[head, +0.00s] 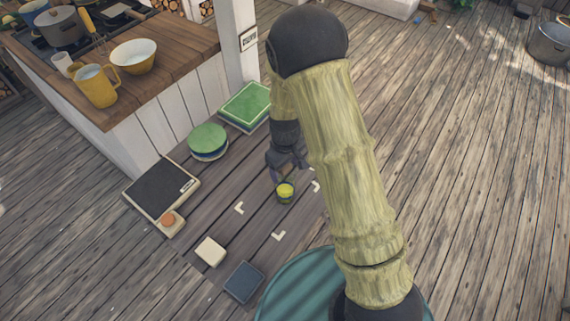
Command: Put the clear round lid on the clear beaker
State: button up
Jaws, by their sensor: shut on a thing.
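The clear beaker (285,193) appears as a small round vessel with yellow-green contents, standing upright on the dark planks. My gripper (281,172) points down right at the beaker's far upper edge, with its fingers close to the rim. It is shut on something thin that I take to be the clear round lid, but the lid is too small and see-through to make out. I cannot tell whether the lid touches the beaker. My arm hides the area to the right.
Pale corner marks (278,236) lie around the beaker. A black scale (162,190) with an orange-topped item (169,219), a cream block (211,251), a dark blue tile (244,282), a green round stack (208,140) and a green rectangular stack (246,106) surround it. A wooden counter (150,75) stands upper left.

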jog(key=shift+f, duration=0.1)
jog(key=shift+f+b, duration=1.9)
jog(key=shift+f, duration=0.85)
jog(key=shift+f, duration=0.6)
dwell(0.5)
jog(key=o, duration=1)
notch_tip(320, 180, up, 17)
jog(key=shift+r+b, duration=0.2)
jog(key=shift+b, duration=0.45)
